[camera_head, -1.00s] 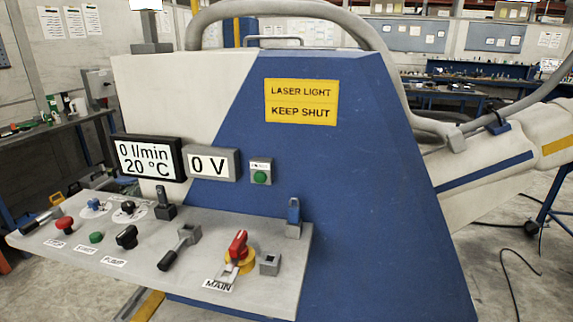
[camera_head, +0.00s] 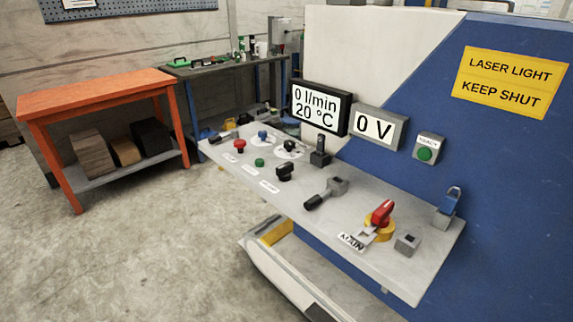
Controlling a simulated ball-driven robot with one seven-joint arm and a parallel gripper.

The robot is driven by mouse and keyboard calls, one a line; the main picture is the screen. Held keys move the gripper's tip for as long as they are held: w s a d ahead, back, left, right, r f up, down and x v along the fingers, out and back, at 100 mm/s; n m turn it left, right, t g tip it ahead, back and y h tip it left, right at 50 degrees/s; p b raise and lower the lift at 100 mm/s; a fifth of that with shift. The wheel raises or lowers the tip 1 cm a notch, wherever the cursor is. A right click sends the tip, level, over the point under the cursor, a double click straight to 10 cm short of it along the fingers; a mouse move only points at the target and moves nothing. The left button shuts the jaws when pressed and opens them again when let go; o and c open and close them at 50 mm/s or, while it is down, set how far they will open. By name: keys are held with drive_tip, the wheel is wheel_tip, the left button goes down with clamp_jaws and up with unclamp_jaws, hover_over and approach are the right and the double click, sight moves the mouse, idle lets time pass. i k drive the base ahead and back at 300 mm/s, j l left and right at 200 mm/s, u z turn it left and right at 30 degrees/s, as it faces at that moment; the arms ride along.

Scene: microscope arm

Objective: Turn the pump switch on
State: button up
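The pump switch (camera_head: 284,173) is a black rotary knob on the grey control panel (camera_head: 330,222). A small white label (camera_head: 269,187) lies in front of it, too small to read now. Which way the knob points is hard to tell. The flow display (camera_head: 319,108) reads 0 l/min and 20 °C. The voltage display (camera_head: 376,128) reads 0 V. The red main switch (camera_head: 382,213) sits on a yellow base, with a MAIN label (camera_head: 352,242) beside it. My gripper is not in view.
A red button (camera_head: 240,144), a green button (camera_head: 259,162) and a black-handled lever (camera_head: 327,193) flank the knob. An orange table (camera_head: 95,92) with boxes below stands at left. Open concrete floor (camera_head: 140,250) lies in front. A white base with yellow (camera_head: 276,232) juts out below the panel.

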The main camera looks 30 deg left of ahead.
sight(283, 172)
drive_tip(key=u, duration=1.3)
